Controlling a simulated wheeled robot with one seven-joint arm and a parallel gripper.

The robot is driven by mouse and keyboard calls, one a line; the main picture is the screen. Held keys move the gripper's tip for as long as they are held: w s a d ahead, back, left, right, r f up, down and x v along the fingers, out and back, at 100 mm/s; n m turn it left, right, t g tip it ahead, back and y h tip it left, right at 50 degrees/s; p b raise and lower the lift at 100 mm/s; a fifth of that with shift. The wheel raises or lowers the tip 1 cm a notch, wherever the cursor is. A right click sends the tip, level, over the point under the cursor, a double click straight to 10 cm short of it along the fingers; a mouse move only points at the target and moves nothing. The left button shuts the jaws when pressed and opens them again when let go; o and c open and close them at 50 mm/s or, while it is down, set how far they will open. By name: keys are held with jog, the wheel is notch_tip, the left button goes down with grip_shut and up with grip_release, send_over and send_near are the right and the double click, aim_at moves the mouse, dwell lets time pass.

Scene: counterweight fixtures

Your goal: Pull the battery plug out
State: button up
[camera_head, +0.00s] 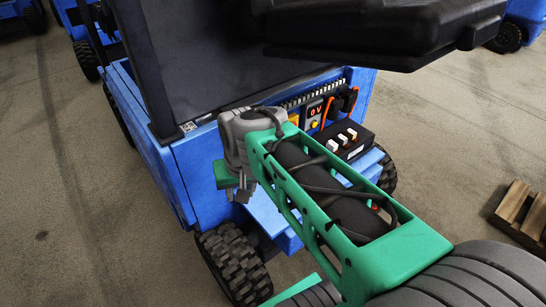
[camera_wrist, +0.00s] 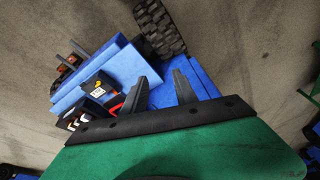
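A blue vehicle (camera_head: 195,165) carries a small panel (camera_head: 315,112) with an orange button and a display that seems to read 0V. A black plug-like connector (camera_head: 348,97) with orange-red parts is at the right of this panel. I cannot tell for sure that it is the battery plug. In the wrist view my gripper (camera_wrist: 162,72) is open, its two dark fingers apart with blue bodywork behind them. A red and black part (camera_wrist: 117,103) lies just left of the left finger, apart or touching I cannot tell. In the head view my wrist hides the fingertips.
A black box with white and orange levers (camera_head: 342,141) sits below the panel on the blue body. A black seat-like part (camera_head: 385,30) overhangs above. A treaded tyre (camera_head: 233,262) is at the lower left. A wooden pallet (camera_head: 522,214) lies at right on open concrete.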

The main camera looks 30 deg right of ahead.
jog(key=w+d+f+m+b, duration=0.1)
jog(key=w+d+f+m, duration=0.2)
jog(key=w+d+m, duration=0.35)
jog(key=w+d+f+m+g, duration=0.1)
jog(key=w+d+f+m, duration=0.25)
jog(key=d, duration=0.65)
jog(key=w+d+f+m+b, duration=0.1)
jog(key=w+d+f+m, duration=0.3)
jog(key=d, duration=0.4)
jog(key=w+f, duration=0.1)
jog(key=f, duration=0.1)
jog(key=w+f, duration=0.1)
jog(key=f, duration=0.1)
jog(key=w+f+p, duration=0.1)
jog(key=f, duration=0.1)
jog(key=shift+a+f, duration=0.15)
jog(key=shift+f, duration=0.25)
jog(key=shift+c, duration=0.5)
grip_shut()
